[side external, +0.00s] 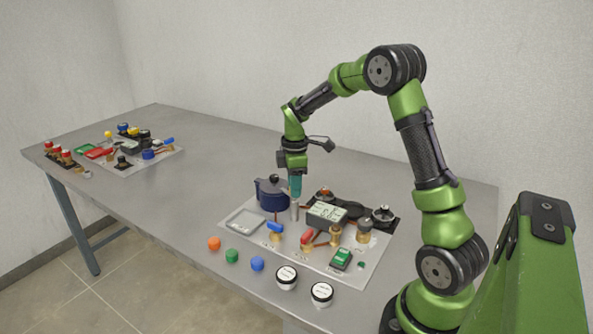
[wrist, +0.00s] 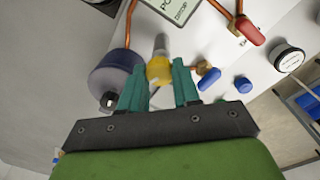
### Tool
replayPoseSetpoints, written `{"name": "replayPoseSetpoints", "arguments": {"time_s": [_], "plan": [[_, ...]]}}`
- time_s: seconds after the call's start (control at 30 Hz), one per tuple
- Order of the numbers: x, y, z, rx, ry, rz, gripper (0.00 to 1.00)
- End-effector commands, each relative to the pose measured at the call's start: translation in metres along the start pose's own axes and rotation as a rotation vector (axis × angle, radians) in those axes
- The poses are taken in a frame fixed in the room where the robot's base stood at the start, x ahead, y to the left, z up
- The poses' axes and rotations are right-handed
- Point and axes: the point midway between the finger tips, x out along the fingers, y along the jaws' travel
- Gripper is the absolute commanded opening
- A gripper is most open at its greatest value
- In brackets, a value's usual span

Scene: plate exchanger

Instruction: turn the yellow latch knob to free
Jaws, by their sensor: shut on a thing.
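The yellow latch knob (wrist: 159,70) sits between my teal fingertips in the wrist view, at the end of a grey metal cylinder (wrist: 161,44). My gripper (wrist: 159,76) is shut on the knob. In the side view my gripper (side external: 295,189) points straight down at the top of a short grey post (side external: 295,211) on the light panel (side external: 232,229). There the fingers hide the knob. I cannot tell the knob's turn angle.
A dark blue pot-like vessel (side external: 271,196) stands close left of my gripper. A boxed display (side external: 326,214), a blue lever (side external: 275,228) and a red lever (side external: 307,237) are nearby. Coloured caps (side external: 232,256) and white-lidded jars (side external: 286,278) line the front. The table's middle is clear.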

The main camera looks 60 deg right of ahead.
Motion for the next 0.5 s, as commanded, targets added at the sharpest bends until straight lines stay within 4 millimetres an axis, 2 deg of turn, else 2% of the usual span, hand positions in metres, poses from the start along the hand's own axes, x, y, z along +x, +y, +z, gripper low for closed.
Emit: {"name": "replayPoseSetpoints", "arguments": {"time_s": [0.27,0.5], "plan": [[-0.0006,0.0000,-0.0005,0.114,-0.005,0.000,0.01],[-0.0008,0.0001,-0.0007,0.315,-0.015,0.001,0.01]]}}
